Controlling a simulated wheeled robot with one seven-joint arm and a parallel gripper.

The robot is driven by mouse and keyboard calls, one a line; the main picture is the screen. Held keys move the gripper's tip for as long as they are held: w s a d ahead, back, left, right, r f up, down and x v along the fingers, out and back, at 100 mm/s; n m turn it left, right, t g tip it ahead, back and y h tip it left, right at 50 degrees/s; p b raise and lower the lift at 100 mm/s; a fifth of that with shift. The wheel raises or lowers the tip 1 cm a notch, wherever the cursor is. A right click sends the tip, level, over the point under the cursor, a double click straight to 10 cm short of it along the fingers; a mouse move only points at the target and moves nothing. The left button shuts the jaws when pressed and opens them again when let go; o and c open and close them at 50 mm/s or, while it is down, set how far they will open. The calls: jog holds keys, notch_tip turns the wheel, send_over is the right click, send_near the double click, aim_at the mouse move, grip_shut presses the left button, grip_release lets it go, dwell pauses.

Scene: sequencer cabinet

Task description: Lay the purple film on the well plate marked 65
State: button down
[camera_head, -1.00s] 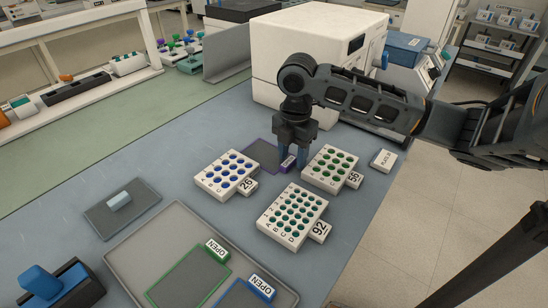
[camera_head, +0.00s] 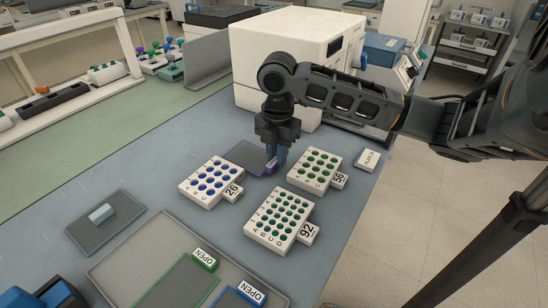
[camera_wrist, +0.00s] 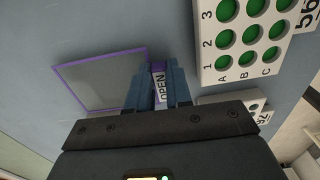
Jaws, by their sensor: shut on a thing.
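The purple-edged film (camera_head: 241,153), a grey sheet with a purple frame, lies behind the plates in the head view. It shows at left in the wrist view (camera_wrist: 95,82). My gripper (camera_head: 272,163) is shut on its purple tab, marked OPEN (camera_wrist: 160,85). The film looks flat at table level; I cannot tell whether it is lifted. Three white well plates stand in front: one marked 26 with blue wells (camera_head: 207,182), one marked 56 with green wells (camera_head: 314,168), one marked 92 with green wells (camera_head: 277,217). I see no label reading 65.
Green and blue films (camera_head: 182,284) with OPEN tabs lie in a grey tray (camera_head: 125,259) at the front. A small grey pad with a light block (camera_head: 103,213) is at left. A white labelled block (camera_head: 367,160) is near the right edge. A white cabinet (camera_head: 280,60) stands behind my gripper.

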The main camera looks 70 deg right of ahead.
notch_tip(320, 180, up, 2)
jog(key=shift+r, duration=0.25)
jog(key=s+d+r+b, duration=0.2)
jog(key=s+d+r, duration=0.4)
jog(key=d, duration=0.4)
jog(key=shift+r+b, duration=0.3)
jog(key=shift+r, duration=0.45)
jog(key=shift+s+a, duration=0.1)
